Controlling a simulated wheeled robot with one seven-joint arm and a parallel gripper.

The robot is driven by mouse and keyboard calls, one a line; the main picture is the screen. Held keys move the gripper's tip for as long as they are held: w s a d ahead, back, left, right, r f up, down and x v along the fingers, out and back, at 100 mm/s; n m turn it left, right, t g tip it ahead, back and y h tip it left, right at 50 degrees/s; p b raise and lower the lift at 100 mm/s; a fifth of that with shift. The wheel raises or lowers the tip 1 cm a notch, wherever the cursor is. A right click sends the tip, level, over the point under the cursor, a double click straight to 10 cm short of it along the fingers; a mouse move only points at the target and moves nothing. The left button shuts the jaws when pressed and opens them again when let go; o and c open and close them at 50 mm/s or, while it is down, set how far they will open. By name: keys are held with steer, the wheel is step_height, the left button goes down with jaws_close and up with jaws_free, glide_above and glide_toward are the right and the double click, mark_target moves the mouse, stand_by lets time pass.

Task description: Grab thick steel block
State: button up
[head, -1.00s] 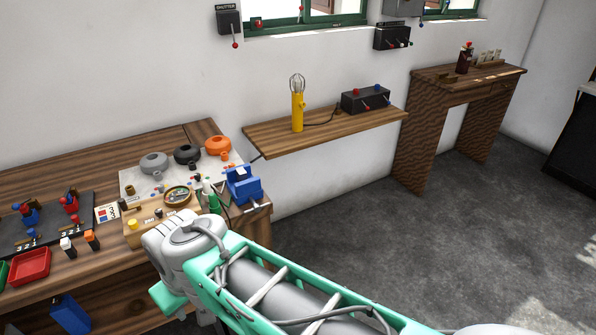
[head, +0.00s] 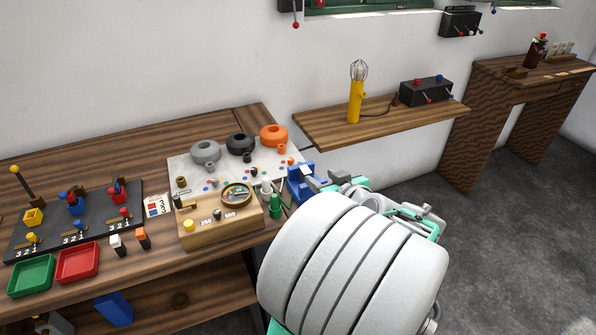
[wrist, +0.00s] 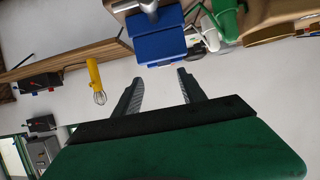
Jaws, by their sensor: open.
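I cannot pick out a thick steel block with certainty in either view. A blue vise (head: 301,184) sits at the right end of the workbench, partly hidden by my arm in the head view. In the wrist view the blue vise (wrist: 158,48) is at the top centre, with a grey metal part (wrist: 148,7) at its upper edge. My gripper (wrist: 160,82) is open, with nothing between its two dark fingers. Its fingertips point toward the vise, apart from it in the picture.
A wooden box (head: 218,222) with a round dial and a green-handled tool (head: 275,206) stand left of the vise. A wall shelf (head: 385,118) holds a yellow lamp (head: 355,102) and a dark switch box (head: 425,91). Open floor lies to the right.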

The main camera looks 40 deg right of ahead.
mark_target(307, 171)
steer(key=x, duration=0.2)
steer(key=p+x, duration=0.1)
steer(key=x, duration=0.2)
steer(key=a+x, duration=0.1)
steer(key=x, duration=0.1)
steer(key=shift+w+d+f, duration=0.1)
steer(key=shift+w, duration=0.4)
steer(key=shift+s, duration=0.1)
jaws_close()
stand_by(0.7)
